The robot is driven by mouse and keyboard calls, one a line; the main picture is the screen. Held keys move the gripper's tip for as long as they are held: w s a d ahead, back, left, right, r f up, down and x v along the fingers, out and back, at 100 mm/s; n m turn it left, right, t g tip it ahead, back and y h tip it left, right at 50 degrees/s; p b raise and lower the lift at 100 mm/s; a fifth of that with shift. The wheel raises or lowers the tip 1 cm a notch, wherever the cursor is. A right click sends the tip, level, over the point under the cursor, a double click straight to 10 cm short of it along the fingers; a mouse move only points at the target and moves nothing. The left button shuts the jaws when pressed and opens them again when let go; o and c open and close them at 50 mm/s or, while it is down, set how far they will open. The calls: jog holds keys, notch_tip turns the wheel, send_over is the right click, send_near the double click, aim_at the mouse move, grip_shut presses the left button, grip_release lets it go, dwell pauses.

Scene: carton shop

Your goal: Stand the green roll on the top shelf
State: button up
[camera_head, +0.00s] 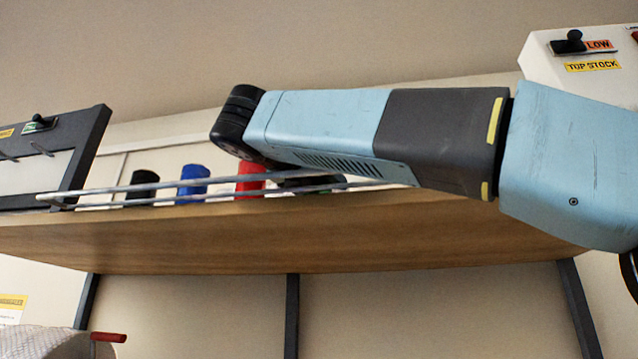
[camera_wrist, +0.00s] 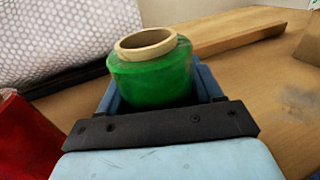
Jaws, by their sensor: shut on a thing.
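The green roll (camera_wrist: 150,78) has a pale cardboard core and sits between the blue fingers of my gripper (camera_wrist: 160,92) in the wrist view. My gripper is shut on it, and its open core end faces up in that view. Whether its base touches the wood below is hidden. The wooden top shelf (camera_head: 290,240) is seen from below in the head view. My arm reaches across above its front edge. My gripper is mostly hidden there behind the arm and rail.
A black roll (camera_head: 142,186), a blue roll (camera_head: 192,183) and a red roll (camera_head: 250,178) stand behind the shelf's metal rail (camera_head: 110,190). A "TOP STOCK" label (camera_head: 593,65) is at right. Bubble wrap (camera_wrist: 70,35) and a red object (camera_wrist: 25,140) show in the wrist view.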

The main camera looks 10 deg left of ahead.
jog(key=shift+f, duration=0.15)
jog(key=o, duration=1.2)
jog(key=shift+o, duration=0.2)
jog(key=shift+r, duration=0.2)
jog(key=v, duration=1.2)
